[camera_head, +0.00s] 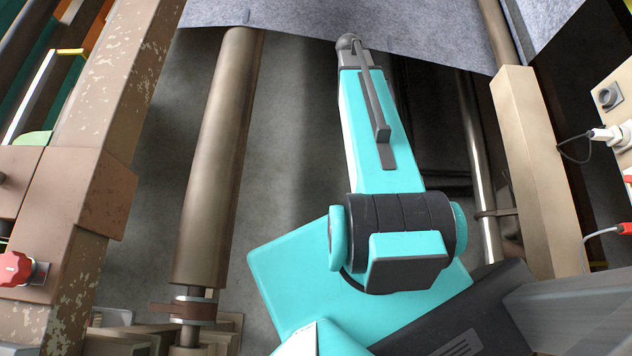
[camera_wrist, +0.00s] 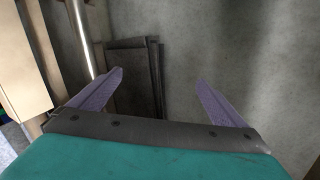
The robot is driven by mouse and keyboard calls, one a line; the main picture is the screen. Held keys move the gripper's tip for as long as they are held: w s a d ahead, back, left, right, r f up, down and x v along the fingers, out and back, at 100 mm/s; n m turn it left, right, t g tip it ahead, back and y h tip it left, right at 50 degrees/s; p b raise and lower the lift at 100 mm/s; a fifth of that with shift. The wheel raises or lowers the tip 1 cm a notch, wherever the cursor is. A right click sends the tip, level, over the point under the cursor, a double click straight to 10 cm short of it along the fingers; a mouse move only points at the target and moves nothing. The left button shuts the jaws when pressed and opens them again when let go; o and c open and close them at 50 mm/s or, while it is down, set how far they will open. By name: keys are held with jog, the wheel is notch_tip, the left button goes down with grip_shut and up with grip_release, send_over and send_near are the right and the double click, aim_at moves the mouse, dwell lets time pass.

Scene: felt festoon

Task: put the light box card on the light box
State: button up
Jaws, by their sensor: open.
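I cannot make out the light box card or the light box in either view. My gripper (camera_wrist: 160,77) shows in the wrist view as two purple-grey fingers spread wide apart. Nothing is between them, and bare grey concrete and dark panels lie beyond. In the head view my turquoise arm reaches up toward the grey felt, and the gripper's fingers cannot be made out there.
Grey felt (camera_head: 300,22) spans the top of the head view. A long roller (camera_head: 218,150) lies left of my arm. A beige post (camera_head: 535,165) and a panel with plugged cables (camera_head: 612,100) stand right. Dark flat panels (camera_wrist: 128,75) show in the wrist view.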

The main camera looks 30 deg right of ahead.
jog(key=s+a+f+n+y, duration=0.15)
jog(key=s+a+f, duration=0.3)
jog(key=a, duration=0.45)
jog(key=s+a+f+n+y, duration=0.1)
jog(key=s+a+f+n, duration=0.2)
jog(key=a+f, duration=0.35)
jog(key=s+a+f+n+g, duration=0.1)
jog(key=s+a+f+n, duration=0.1)
jog(key=s+a, duration=0.4)
jog(key=s+a+f+n+g+y, duration=0.1)
jog(key=s+a+f+n, duration=0.1)
jog(key=s+a, duration=0.5)
jog(key=a, duration=0.3)
jog(key=shift+f, duration=0.35)
jog(key=shift+f+g+b, duration=0.3)
jog(key=shift+f+b, duration=0.3)
jog(key=shift+b, duration=0.05)
